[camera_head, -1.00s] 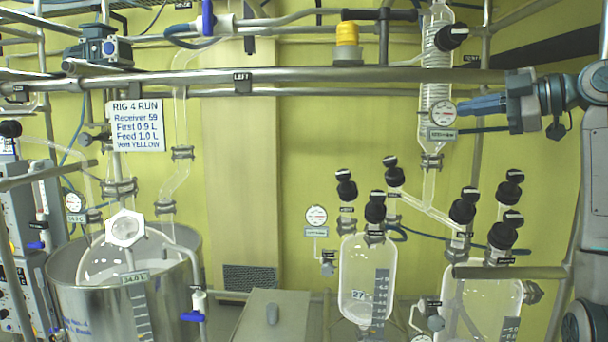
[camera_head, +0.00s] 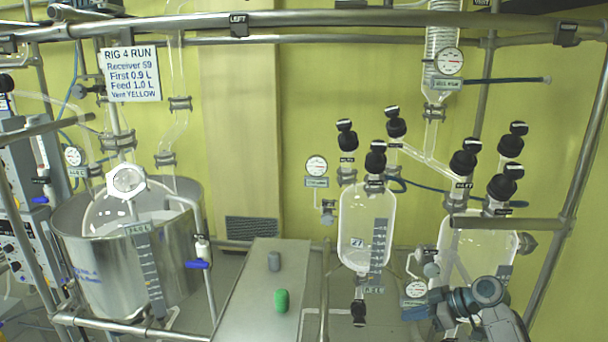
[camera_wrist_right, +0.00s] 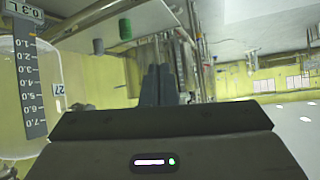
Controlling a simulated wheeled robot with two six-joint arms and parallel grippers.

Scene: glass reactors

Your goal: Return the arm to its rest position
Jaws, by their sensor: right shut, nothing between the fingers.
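My right gripper (camera_head: 414,313) is low at the right of the head view, in front of the lower part of the right glass vessel. Its blue fingers point left and are shut with nothing between them. In the right wrist view the shut fingers (camera_wrist_right: 158,84) point away from the camera. The rest of my right arm runs out of the bottom of the head view. My left gripper is not in view.
The right glass vessel (camera_head: 455,245) and a middle receiver (camera_head: 355,225) are close to the right gripper. A grey bench (camera_head: 250,290) carries a green cap (camera_head: 282,300) and a grey one (camera_head: 274,261). A steel pot (camera_head: 100,280) stands left.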

